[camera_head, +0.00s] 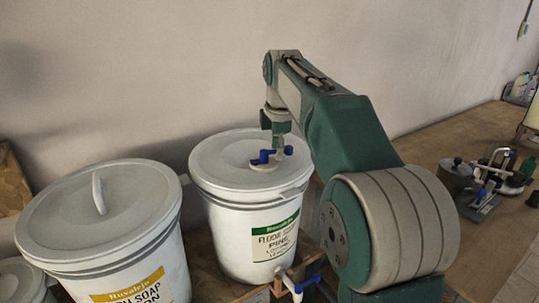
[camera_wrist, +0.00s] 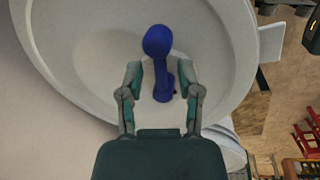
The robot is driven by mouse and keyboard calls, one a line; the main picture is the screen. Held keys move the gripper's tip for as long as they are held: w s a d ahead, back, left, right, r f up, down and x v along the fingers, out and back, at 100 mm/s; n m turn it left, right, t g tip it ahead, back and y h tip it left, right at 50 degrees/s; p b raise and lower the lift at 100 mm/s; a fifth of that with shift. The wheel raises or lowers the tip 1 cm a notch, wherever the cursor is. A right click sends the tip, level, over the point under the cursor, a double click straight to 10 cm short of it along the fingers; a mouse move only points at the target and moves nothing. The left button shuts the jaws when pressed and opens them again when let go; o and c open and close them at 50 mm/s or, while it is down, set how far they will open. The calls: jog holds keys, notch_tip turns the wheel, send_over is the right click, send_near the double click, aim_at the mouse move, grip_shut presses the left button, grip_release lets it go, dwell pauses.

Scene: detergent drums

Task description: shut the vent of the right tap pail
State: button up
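The right tap pail (camera_head: 245,222) is white with a green label and stands against the wall. Its pale lid (camera_head: 215,158) carries a blue vent (camera_head: 263,157). In the wrist view the vent (camera_wrist: 158,42) is a blue lever with a round knob at its far end and a narrower near end. My gripper (camera_head: 277,143) points down over the lid at the vent. In the wrist view my gripper (camera_wrist: 160,82) is open, one finger on each side of the vent's near end, with small gaps showing. Contact and finger depth cannot be told.
A left pail (camera_head: 100,235) with a yellow label and a lid handle stands close by. A blue-handled tap (camera_head: 305,283) is low at the right pail's front. A metal device (camera_head: 485,180) sits on the wooden bench (camera_head: 430,150) to the right, which has bare room.

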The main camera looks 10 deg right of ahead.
jog(key=shift+w+r, duration=0.15)
dwell(0.5)
jog(key=o, duration=0.4)
jog(key=shift+r, duration=0.1)
jog(key=shift+s+r, duration=0.15)
jog(key=shift+r, duration=0.95)
jog(key=shift+s+r, duration=0.15)
jog(key=shift+r, duration=0.9)
